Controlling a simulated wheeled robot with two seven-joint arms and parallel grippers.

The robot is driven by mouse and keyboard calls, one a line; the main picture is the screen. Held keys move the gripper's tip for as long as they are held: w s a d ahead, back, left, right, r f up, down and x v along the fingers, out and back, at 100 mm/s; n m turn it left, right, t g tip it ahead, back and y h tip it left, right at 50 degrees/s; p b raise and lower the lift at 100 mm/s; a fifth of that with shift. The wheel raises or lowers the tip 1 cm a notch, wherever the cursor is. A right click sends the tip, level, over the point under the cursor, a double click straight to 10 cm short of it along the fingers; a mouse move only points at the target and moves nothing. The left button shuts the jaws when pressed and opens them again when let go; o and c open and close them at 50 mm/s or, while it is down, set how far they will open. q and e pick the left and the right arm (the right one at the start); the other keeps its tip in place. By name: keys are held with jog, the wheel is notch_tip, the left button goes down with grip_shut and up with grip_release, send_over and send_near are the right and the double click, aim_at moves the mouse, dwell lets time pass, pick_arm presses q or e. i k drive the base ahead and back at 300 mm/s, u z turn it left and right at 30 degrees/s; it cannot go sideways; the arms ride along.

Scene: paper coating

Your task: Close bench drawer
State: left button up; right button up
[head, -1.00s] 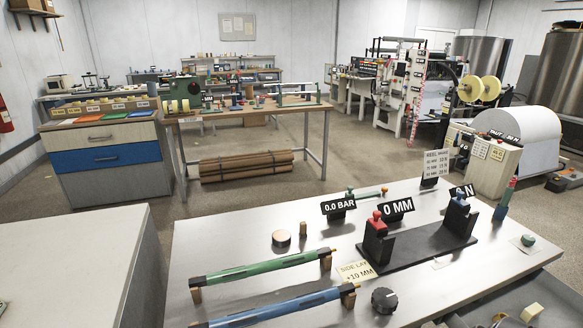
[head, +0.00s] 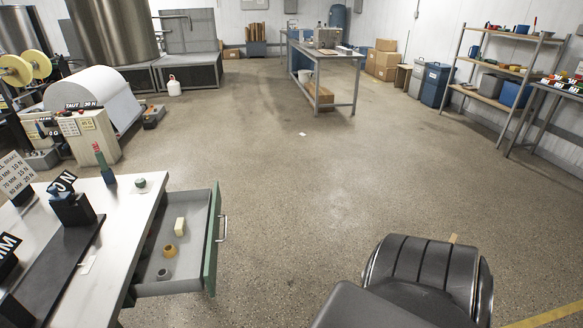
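The bench drawer (head: 195,213) is pulled out from the right side of the bench (head: 119,231) at the lower left of the head view. Its green front (head: 213,240) carries a metal handle (head: 223,229) facing right. Inside the drawer lie a cream block (head: 180,227), a tan ring (head: 169,251) and a small grey round piece (head: 163,274). Neither of my grippers shows. A dark, rounded part of my own body fills the lower right, apart from the drawer.
Open speckled floor lies right of the drawer and ahead. A machine with a large white roll (head: 101,97) stands behind the bench. A grey table (head: 324,55) stands farther back, with shelves (head: 497,68) at the right.

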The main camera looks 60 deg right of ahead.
aim_at(194, 264)
jog(key=z, duration=2.5)
jog(key=i, duration=0.7)
jog(key=u, duration=2.8)
